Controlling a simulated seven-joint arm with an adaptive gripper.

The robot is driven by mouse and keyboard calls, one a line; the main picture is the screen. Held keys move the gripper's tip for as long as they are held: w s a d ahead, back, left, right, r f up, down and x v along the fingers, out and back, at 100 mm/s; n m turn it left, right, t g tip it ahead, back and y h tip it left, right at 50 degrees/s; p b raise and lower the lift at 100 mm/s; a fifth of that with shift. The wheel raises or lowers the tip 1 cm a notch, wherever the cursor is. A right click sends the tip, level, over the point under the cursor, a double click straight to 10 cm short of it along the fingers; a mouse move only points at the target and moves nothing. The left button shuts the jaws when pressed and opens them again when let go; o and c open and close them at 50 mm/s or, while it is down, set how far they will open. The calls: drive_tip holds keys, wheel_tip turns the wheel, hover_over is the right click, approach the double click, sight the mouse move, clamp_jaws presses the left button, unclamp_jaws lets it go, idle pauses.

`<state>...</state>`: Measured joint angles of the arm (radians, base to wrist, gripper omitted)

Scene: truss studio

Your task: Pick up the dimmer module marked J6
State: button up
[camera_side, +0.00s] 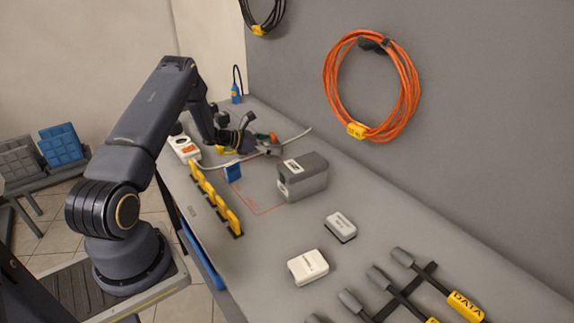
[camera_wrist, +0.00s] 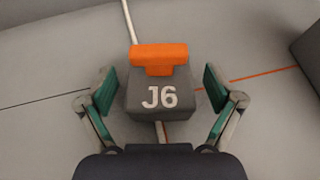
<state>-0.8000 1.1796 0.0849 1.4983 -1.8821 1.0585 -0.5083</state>
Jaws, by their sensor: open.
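The dimmer module marked J6 (camera_wrist: 160,100) is a dark grey block with white lettering and an orange piece (camera_wrist: 158,56) on its far end. It lies on the grey worktop in the middle of the wrist view. My gripper (camera_wrist: 159,90) is open, with one green-padded finger on each side of the module. A gap shows between each pad and the block. In the side view my gripper (camera_side: 262,146) is low over the far part of the table, and the module is mostly hidden there by my gripper.
A grey box (camera_side: 303,177) stands nearby on the table; its edge shows in the wrist view (camera_wrist: 308,50). A white cable (camera_side: 292,138) runs past my gripper. A yellow-posted rack (camera_side: 215,198), a blue piece (camera_side: 233,172) and a white power strip (camera_side: 184,148) are close by.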

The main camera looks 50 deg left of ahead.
drive_tip(key=c, duration=1.5)
